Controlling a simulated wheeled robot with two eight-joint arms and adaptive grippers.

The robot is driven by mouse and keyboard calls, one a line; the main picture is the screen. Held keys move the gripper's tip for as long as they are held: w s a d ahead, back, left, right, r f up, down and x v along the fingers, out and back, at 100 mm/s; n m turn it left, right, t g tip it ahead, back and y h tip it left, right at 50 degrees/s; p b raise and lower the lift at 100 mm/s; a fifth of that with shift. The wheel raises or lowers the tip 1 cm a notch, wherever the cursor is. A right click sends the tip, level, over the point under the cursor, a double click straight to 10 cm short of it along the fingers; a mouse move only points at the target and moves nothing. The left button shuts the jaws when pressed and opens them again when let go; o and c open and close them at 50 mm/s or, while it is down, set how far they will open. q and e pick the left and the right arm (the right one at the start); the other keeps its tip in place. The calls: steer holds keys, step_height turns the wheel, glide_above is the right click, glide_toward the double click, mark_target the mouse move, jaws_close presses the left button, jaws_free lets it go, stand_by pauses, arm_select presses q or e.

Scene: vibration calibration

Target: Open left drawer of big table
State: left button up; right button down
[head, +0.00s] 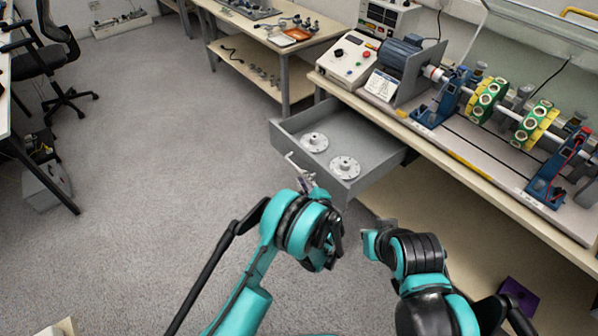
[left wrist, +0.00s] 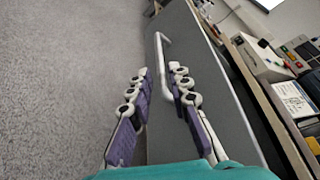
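The big table (head: 470,185) stands at the right in the head view. Its grey left drawer (head: 285,140) is pulled out and holds two pale round flanged discs (head: 344,167). The drawer's bar handle (head: 292,160) is on its front face; it also shows in the left wrist view (left wrist: 161,48). My left gripper (head: 306,182) is at the near end of the handle. In the left wrist view its purple-padded fingers (left wrist: 159,72) are apart, with the lower part of the handle between them and gaps visible.
A motor and shaft rig (head: 490,100) and a control box (head: 348,60) stand on the big table. A second workbench (head: 275,40) is behind, and an office chair (head: 50,60) is at the far left. The carpeted floor left of the drawer is clear.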

arm_select(q)
steer(key=v, duration=0.4)
steer(key=shift+s+d, duration=0.1)
steer(key=shift+s, duration=0.05)
steer(key=s+a+r+n+g, duration=0.3)
steer(key=a+r+n, duration=0.2)
steer(key=a+r, duration=0.35)
steer(key=s+a+r+n+g, duration=0.3)
steer(key=a+r+n, duration=0.2)
steer(key=a+r, duration=0.35)
steer(key=s+a+r+n+h, duration=0.1)
steer(key=s+a+n, duration=0.1)
steer(key=s, duration=0.6)
steer(key=s+a+r+n+g+h, duration=0.1)
steer(key=s+a+n+h, duration=0.1)
steer(key=s+n, duration=0.3)
steer(key=s+a+r+n+h, duration=0.1)
steer(key=s+a+n, duration=0.2)
steer(key=s, duration=0.8)
steer(key=shift+n+g+h, duration=0.3)
steer(key=shift+n+g, duration=0.1)
steer(key=shift+n, duration=0.1)
